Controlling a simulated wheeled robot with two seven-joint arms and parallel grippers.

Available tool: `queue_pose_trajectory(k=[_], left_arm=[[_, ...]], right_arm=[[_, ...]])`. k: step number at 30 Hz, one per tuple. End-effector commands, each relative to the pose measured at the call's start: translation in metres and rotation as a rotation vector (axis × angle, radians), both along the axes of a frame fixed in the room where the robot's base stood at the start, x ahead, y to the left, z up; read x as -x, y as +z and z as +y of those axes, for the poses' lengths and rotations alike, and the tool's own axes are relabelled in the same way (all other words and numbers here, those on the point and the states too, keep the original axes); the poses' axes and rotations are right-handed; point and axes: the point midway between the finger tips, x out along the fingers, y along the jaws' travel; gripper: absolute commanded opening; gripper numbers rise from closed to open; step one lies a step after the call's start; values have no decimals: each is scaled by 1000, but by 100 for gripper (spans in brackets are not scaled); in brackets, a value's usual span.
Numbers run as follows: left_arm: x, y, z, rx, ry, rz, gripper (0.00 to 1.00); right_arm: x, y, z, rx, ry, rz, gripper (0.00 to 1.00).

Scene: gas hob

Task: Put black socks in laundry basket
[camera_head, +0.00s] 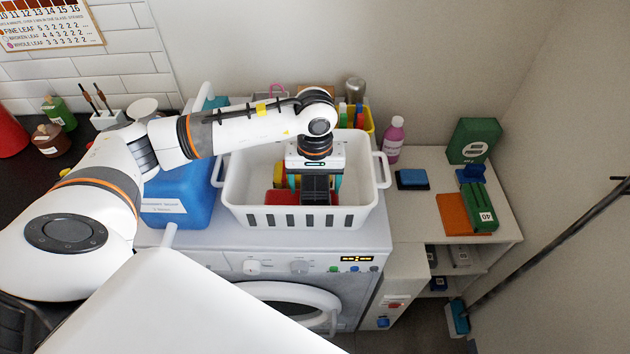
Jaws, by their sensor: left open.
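The white laundry basket (357,217) stands on top of the washing machine, with dark slots along its front. My left arm reaches in from the left, and my left gripper (316,196) points down inside the basket. It is open. Black shows at the gripper, but I cannot tell socks apart from the dark fingers. Red, yellow and teal items lie in the basket around the gripper, partly hidden by it. No black socks can be made out elsewhere. My right gripper is not in view.
A blue container (180,197) stands left of the basket. The washing machine (300,262) is below. A mop handle (540,252) leans at right.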

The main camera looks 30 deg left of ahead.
Motion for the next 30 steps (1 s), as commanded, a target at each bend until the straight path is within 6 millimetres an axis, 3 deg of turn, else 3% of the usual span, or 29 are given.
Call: queue_pose_trajectory(k=[4,6,18,24,30], left_arm=[[-1,15,0,1,0,-2,78],[-2,25,0,1,-1,-8,78],[-1,110,0,0,-1,-5,78],[-1,127,0,1,0,-2,78],[0,129,0,1,0,0,78]], right_arm=[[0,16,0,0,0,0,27],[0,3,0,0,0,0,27],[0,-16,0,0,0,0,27],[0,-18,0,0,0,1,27],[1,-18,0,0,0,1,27]])
